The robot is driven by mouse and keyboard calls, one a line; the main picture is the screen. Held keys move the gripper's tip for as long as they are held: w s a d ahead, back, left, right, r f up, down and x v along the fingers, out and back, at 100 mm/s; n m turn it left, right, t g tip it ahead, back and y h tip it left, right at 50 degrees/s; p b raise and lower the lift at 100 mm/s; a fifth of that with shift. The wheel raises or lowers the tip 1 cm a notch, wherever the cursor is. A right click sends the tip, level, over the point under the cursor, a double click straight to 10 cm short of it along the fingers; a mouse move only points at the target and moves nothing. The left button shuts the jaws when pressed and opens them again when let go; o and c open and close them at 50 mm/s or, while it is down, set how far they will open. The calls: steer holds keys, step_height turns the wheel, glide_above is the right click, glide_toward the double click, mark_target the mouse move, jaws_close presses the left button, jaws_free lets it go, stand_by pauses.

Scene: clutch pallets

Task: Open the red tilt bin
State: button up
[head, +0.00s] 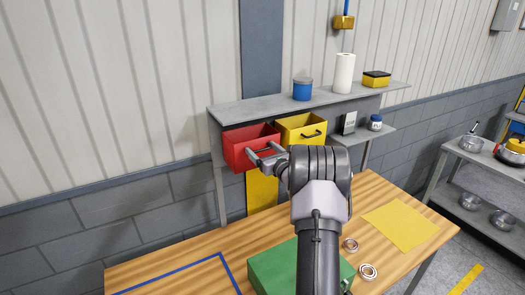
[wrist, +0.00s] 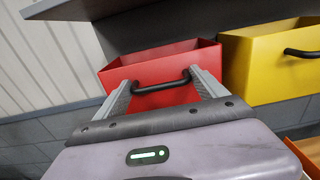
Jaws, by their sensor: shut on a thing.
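The red tilt bin (head: 245,142) hangs under the left end of the grey shelf, its top leaning out so that part of the inside shows. In the wrist view the red bin (wrist: 165,65) is straight ahead, with a dark bar handle (wrist: 160,87) across its front. My gripper (head: 263,151) reaches the bin's front from the right. In the wrist view my gripper (wrist: 160,80) has one finger at each end of the handle and is shut on it. My fingers and wrist hide the lower front of the bin.
A yellow bin (head: 302,133) is close on the right. The shelf (head: 265,106) above carries a blue can (head: 302,90), a white roll (head: 344,73) and a yellow-black box (head: 376,79). Below, the wooden table (head: 185,262) holds a green box (head: 272,268), metal rings and a yellow sheet (head: 400,226).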

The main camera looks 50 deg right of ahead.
steer(key=shift+c, duration=1)
steer(key=f+b, duration=0.1)
steer(key=b, duration=0.1)
steer(key=shift+s+b, duration=0.2)
steer(key=shift+b, duration=0.2)
steer(key=s+f+t+b, duration=0.1)
steer(key=b, duration=0.4)
steer(key=s+a+f+t+h+b, duration=0.1)
steer(key=t+b, duration=0.1)
steer(key=b, duration=0.4)
steer(key=s+t+b, duration=0.1)
steer(key=t+b, duration=0.1)
steer(key=b, duration=0.3)
steer(key=shift+s+a+f+h+b, duration=0.15)
steer(key=shift+s+f+h+b, duration=0.15)
steer(key=shift+f, duration=0.1)
steer(key=shift+s+b, duration=0.1)
steer(key=shift+b, duration=0.25)
steer(key=shift+s+a+f, duration=0.1)
steer(key=shift+s+f, duration=0.1)
steer(key=shift+f, duration=0.05)
steer(key=o, duration=2)
steer(key=shift+r, duration=0.1)
